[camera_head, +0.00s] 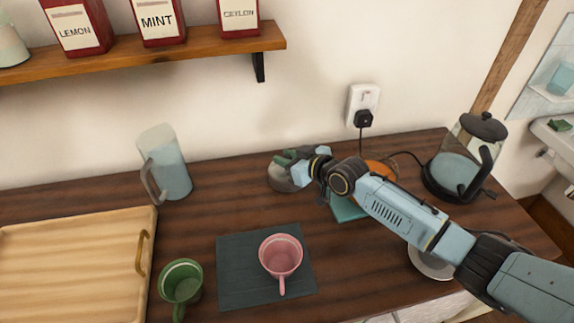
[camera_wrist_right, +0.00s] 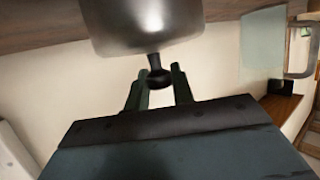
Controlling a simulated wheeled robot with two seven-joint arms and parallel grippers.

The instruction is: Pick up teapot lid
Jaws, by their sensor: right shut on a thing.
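The teapot lid (camera_head: 279,181) is a grey, rounded piece at the back middle of the dark wooden counter in the head view. In the right wrist view, the lid (camera_wrist_right: 140,25) fills the top middle, with a dark stem and round knob. My right gripper (camera_head: 288,160) reaches in from the right and is shut on that knob; its fingers (camera_wrist_right: 158,88) stand on either side of it. My gripper partly covers the lid in the head view. I cannot tell whether the lid touches the counter. My left gripper is not in view.
A frosted jug (camera_head: 168,165) stands behind a wooden tray (camera_head: 75,265). An electric kettle (camera_head: 462,160) stands at right. A shelf (camera_head: 140,57) overhangs the back left.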

